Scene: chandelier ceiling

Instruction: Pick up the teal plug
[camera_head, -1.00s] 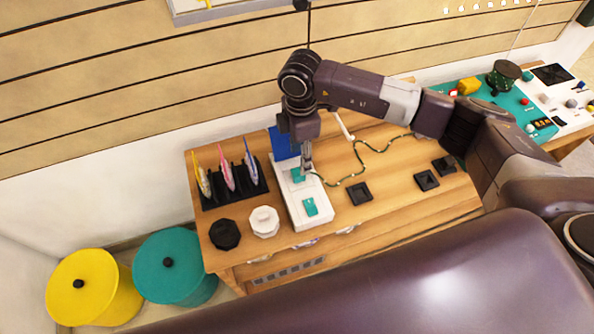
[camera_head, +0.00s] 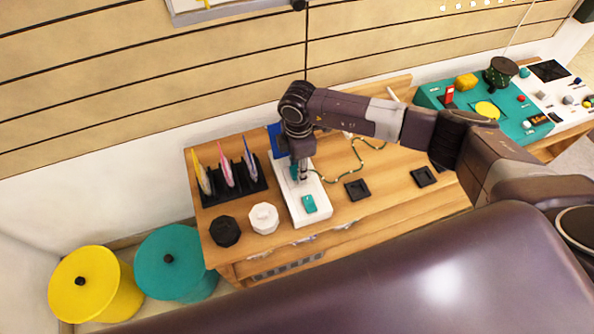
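The white strip (camera_head: 309,217) lies on the wooden desk, with a teal switch-like piece (camera_head: 309,203) on its near end. A narrow teal piece (camera_head: 294,171), which looks like the teal plug, shows at the strip's far end, mostly hidden by my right gripper. A dark green cord (camera_head: 357,160) runs from beside the gripper across the desk to the right. My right gripper (camera_head: 301,177) points down over the strip, right against the teal piece in this view. Its fingers are too small and covered to tell if they are shut on it. My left gripper is out of view.
A dark rack (camera_head: 235,190) with upright colored items stands left of the strip. Black (camera_head: 225,232) and white (camera_head: 263,218) octagonal pieces sit nearer the front edge. Black square holders (camera_head: 357,189) lie to the right. A teal panel (camera_head: 470,100) stands at the back right.

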